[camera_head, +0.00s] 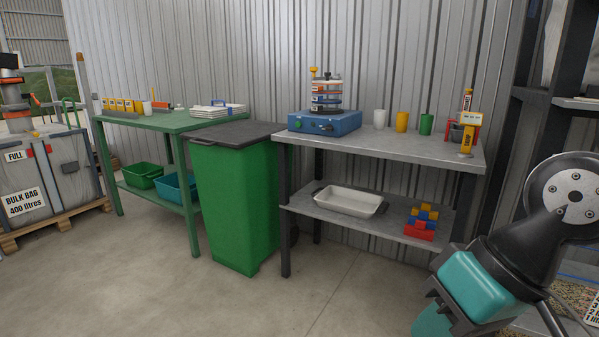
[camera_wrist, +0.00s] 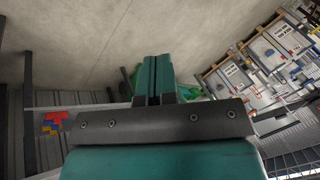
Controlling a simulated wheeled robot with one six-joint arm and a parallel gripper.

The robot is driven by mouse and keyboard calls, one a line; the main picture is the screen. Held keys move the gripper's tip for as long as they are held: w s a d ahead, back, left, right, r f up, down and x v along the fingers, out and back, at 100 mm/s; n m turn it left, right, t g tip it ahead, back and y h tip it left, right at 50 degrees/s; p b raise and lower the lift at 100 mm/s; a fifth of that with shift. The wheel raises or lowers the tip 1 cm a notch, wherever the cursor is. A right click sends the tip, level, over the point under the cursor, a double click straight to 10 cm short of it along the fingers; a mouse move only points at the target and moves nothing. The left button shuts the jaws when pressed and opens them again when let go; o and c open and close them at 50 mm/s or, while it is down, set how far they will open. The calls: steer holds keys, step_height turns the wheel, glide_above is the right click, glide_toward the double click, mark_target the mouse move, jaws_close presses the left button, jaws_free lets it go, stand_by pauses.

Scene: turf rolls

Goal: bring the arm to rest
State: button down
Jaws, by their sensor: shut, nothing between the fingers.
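My gripper (camera_wrist: 157,78) shows in the wrist view, at the middle. Its two teal fingers lie side by side with only a thin dark line between them. It is shut and holds nothing. In the wrist view the concrete floor and part of a green object lie beyond the fingertips, and nothing is seen touching them. In the head view part of my arm (camera_head: 482,282), teal and black, is at the lower right, in front of the right end of the grey bench. I cannot make out the fingers in the head view.
The grey bench (camera_head: 380,146) holds a blue sieve shaker (camera_head: 325,122) and cups, with a white tray (camera_head: 348,201) and coloured bricks (camera_head: 421,222) below. A green wheeled bin (camera_head: 238,205) stands beside it. A green table (camera_head: 160,123) and bulk bag (camera_head: 50,175) are left. The front floor is clear.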

steer(key=s+r+n+g+h+p, duration=0.1)
steer(key=s+r+n+p, duration=0.1)
steer(key=r+p, duration=1.8)
steer(key=shift+s+d+r+n, duration=0.15)
steer(key=shift+s+d+n, duration=0.15)
steer(key=shift+s+d, duration=0.25)
steer(key=shift+s, duration=0.1)
